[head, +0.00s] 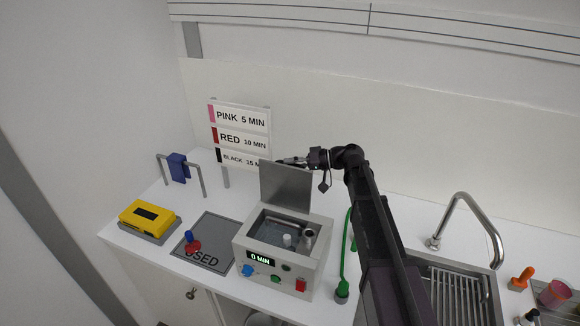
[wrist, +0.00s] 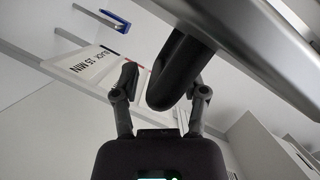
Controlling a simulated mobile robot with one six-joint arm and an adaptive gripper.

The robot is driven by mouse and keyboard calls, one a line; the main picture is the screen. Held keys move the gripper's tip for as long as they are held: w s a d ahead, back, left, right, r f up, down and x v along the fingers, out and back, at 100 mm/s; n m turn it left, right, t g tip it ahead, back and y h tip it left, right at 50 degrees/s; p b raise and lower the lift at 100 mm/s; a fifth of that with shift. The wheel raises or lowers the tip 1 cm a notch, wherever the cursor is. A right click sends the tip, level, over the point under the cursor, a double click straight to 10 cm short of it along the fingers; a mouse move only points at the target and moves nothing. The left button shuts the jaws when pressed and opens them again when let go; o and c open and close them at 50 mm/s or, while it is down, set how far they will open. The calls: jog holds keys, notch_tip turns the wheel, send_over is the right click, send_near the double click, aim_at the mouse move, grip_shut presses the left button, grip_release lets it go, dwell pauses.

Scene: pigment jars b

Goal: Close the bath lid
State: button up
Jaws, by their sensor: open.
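The bath (head: 280,255) is a light grey box with a display reading "0 MIN" and coloured buttons on its front. Its metal lid (head: 286,187) stands upright at the back edge, open. A jar (head: 287,240) and a second upright piece (head: 308,236) show inside the bath. My gripper (head: 290,161) is at the lid's top edge, coming from the right. In the wrist view my gripper (wrist: 164,84) is open, its fingers on either side of a dark curved handle (wrist: 178,75) on the lid (wrist: 265,45). Whether a finger touches the handle is unclear.
A timing sign (head: 240,135) stands behind the lid. Left are a blue item on a rack (head: 178,167), a yellow box (head: 150,217) and a "USED" mat (head: 208,243) bearing a red-and-blue object. A green brush (head: 342,288) and the sink tap (head: 465,200) are right.

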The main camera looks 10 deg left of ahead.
jog(key=shift+a, duration=0.2)
jog(key=shift+c, duration=0.2)
grip_shut()
jog(key=shift+s+a, duration=0.1)
